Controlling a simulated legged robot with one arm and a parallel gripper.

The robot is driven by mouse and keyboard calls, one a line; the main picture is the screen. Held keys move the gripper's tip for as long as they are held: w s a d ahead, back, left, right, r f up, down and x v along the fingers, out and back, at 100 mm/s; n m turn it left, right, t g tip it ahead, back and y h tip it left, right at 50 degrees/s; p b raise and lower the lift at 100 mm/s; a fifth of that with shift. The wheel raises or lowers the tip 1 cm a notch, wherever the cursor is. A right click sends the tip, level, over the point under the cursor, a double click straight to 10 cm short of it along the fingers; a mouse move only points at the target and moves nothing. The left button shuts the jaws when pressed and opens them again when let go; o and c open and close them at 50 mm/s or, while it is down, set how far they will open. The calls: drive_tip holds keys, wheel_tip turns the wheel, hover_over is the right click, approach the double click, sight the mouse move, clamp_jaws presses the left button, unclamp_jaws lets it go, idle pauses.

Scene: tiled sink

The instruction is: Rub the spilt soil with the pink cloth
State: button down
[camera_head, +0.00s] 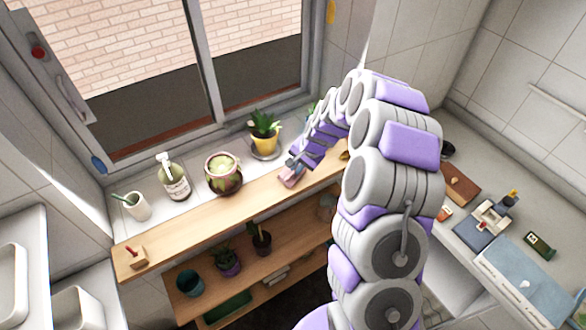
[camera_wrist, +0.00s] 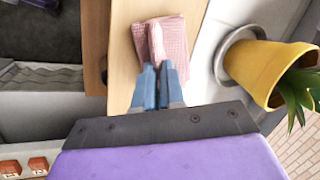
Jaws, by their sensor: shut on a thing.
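The pink cloth (camera_head: 291,174) is on the upper wooden shelf board below the window, near the shelf's right half. In the wrist view the folded pink cloth (camera_wrist: 174,38) lies at my gripper's fingertips. My gripper (camera_wrist: 157,68) is shut on the cloth's near edge, its two blue fingers close together. In the head view my gripper (camera_head: 296,162) reaches down to the cloth from the right. I cannot make out any spilt soil in either view.
A yellow pot with a plant (camera_head: 265,138) stands on a saucer (camera_wrist: 228,50) beside the cloth. A round cactus pot (camera_head: 223,176), a soap bottle (camera_head: 173,180) and a white cup (camera_head: 137,206) stand left along the ledge. The shelf's middle (camera_head: 190,220) is clear.

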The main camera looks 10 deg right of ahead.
drive_tip(key=shift+w+d, duration=0.2)
drive_tip(key=shift+d, duration=0.45)
drive_tip(key=shift+w+d, duration=0.25)
drive_tip(key=shift+d, duration=0.45)
drive_tip(key=shift+w+d, duration=0.2)
drive_tip(key=shift+d, duration=0.45)
drive_tip(key=shift+r, duration=0.2)
drive_tip(key=shift+r+p, duration=0.9)
drive_tip(key=shift+r, duration=2)
drive_tip(key=shift+a+r+p, duration=0.1)
drive_tip(key=shift+r+p, duration=0.4)
drive_tip(key=shift+r, duration=1)
drive_tip(key=shift+s, duration=0.1)
